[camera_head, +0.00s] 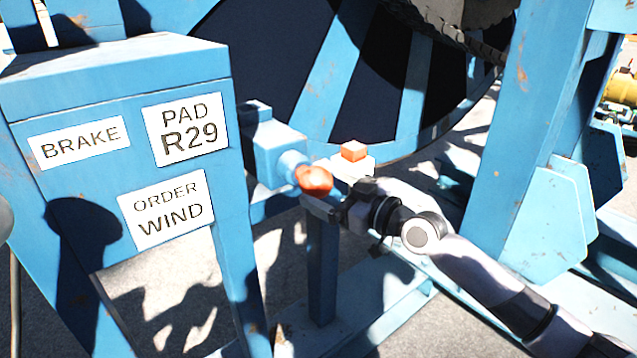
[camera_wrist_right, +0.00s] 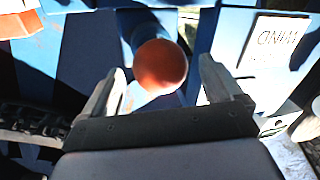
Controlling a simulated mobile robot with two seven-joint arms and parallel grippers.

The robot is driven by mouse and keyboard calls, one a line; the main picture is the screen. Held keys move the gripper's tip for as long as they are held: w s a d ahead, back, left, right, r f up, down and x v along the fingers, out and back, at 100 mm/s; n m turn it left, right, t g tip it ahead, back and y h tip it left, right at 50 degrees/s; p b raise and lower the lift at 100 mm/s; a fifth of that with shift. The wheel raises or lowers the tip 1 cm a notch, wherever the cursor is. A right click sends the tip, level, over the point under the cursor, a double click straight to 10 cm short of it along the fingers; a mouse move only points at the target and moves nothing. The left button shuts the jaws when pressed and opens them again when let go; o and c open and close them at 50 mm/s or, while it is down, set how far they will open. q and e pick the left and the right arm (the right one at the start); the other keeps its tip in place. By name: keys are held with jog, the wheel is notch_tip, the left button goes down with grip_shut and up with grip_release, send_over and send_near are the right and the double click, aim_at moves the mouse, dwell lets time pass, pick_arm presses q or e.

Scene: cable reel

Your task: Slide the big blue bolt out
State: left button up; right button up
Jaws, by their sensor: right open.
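The big blue bolt (camera_head: 291,163) sticks out of a blue block (camera_head: 268,145) beside the reel. Its end carries a round orange knob (camera_head: 315,180). My right gripper (camera_head: 325,200) is at the knob, coming from the right. In the right wrist view the knob (camera_wrist_right: 160,66) lies between and just beyond the two open fingertips (camera_wrist_right: 160,80), with gaps at both sides. I cannot tell whether either finger touches it. The blue bolt (camera_wrist_right: 143,30) runs away behind the knob. My left gripper is not in view.
A blue cabinet (camera_head: 115,70) with BRAKE, PAD R29 and ORDER WIND signs stands at left. The large blue reel (camera_head: 335,70) is behind. A small orange block (camera_head: 354,150) sits just behind my gripper. A blue upright (camera_head: 510,120) stands right, a thin post (camera_head: 322,265) below.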

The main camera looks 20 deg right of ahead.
jog(key=shift+x, duration=1.55)
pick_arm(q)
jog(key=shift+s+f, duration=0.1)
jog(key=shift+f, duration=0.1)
